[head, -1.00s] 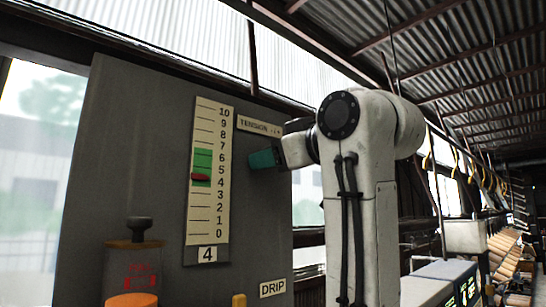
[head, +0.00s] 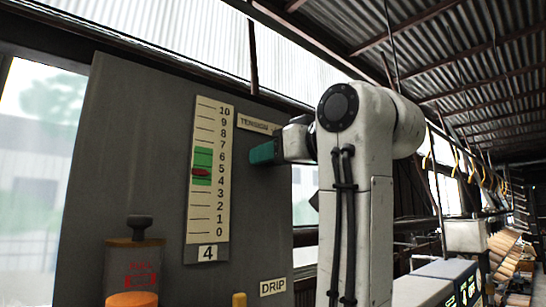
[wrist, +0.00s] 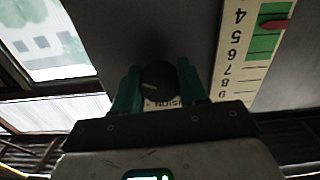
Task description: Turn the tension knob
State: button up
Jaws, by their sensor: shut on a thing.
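The tension knob (wrist: 158,82) is a dark round knob with a pale line on its face, under the TENSION label (head: 257,125). In the wrist view it sits between the two green fingers of my gripper (wrist: 160,76), which is shut on it. In the head view my gripper (head: 264,152) reaches the grey panel from the right, and its fingers hide the knob. The scale (head: 207,215), numbered 0 to 10, has a green band (head: 203,158). Its red pointer (head: 201,172) is inside the band, just below 5. It also shows in the wrist view (wrist: 274,24).
A plate reading 4 (head: 208,253) is under the scale. A dark knob on a box (head: 139,225) and an orange button (head: 132,299) are at the lower left. A DRIP label (head: 273,287) and a yellow part (head: 239,300) are below my gripper.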

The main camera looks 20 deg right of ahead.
jog(key=m, duration=0.5)
dwell(0.5)
jog(key=o, duration=1)
jog(key=shift+o, duration=0.2)
jog(key=shift+s, duration=0.15)
jog(key=b+v, duration=0.4)
jog(key=v, duration=0.6)
jog(key=shift+s+d+b, duration=0.15)
jog(key=shift+s+b, duration=0.1)
jog(key=shift+b, duration=0.05)
